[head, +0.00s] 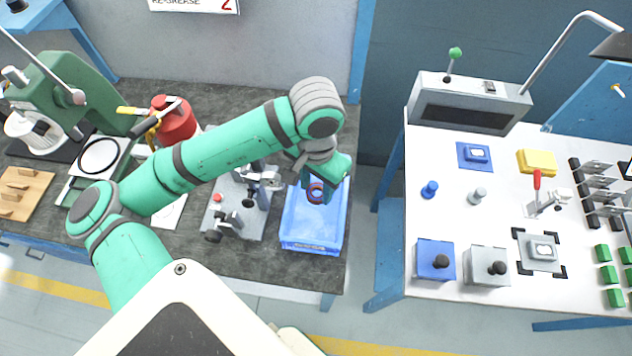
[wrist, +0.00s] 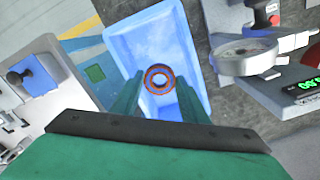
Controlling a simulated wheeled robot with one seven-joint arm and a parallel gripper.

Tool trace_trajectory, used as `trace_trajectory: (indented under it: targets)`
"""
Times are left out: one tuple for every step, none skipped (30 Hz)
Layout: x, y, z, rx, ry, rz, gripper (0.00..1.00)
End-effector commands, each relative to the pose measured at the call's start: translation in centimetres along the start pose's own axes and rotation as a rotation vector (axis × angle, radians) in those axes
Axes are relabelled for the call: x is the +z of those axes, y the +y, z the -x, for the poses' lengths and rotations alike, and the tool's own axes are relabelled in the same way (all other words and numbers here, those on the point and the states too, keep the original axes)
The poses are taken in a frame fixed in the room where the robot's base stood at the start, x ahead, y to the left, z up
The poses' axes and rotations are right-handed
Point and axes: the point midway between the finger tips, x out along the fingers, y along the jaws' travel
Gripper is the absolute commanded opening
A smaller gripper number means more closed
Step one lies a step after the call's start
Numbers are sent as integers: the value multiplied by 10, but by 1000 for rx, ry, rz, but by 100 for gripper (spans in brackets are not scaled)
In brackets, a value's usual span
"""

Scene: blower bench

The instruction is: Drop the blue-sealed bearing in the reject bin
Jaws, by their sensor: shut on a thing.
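A light blue open bin (head: 313,243) stands on the dark bench at its right end; it also shows in the wrist view (wrist: 122,43). My gripper (head: 318,186) is over the bin, pointing down, and is shut on a small ring-shaped bearing (wrist: 157,67). The bearing shows orange-red and dark blue bands around an open centre, and also shows in the head view (head: 316,199). In the wrist view it sits between my two green fingers, with the bin floor beneath it. Its height above the floor is hard to tell. No label shows on the bin.
Left of the bin is a grey fixture (head: 237,205) with black knobs. A red canister (head: 173,119) and a green press (head: 62,95) stand farther left. A gap separates this bench from the white table (head: 440,210) with blocks and fixtures at right.

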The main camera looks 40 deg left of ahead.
Motion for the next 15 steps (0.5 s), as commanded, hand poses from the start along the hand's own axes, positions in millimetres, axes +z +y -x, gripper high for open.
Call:
trace_trajectory:
  targets:
    - [0, 0, -5, 1, 0, 3, 19]
    - [1, -1, -7, 1, 1, 4, 19]
    - [1, -1, -11, 2, 0, 5, 19]
    - [1, -1, -13, 2, 0, 5, 19]
    - [1, -2, -16, 1, 0, 5, 19]
    - [1, -2, -19, 2, 0, 6, 19]
    - [1, -2, -22, 2, 0, 6, 19]
    - [1, -2, -24, 2, 0, 6, 19]
    - [1, -2, -28, 1, 1, 6, 19]
    - [1, -2, -30, 1, 0, 6, 19]
    - [1, -1, -33, 2, 0, 6, 19]
    - [1, -1, -36, 2, 0, 5, 19]
    - [1, -1, -39, 2, 1, 5, 19]
    - [1, -1, -41, 1, 1, 5, 19]
    - [1, -1, -45, 2, 0, 4, 19]
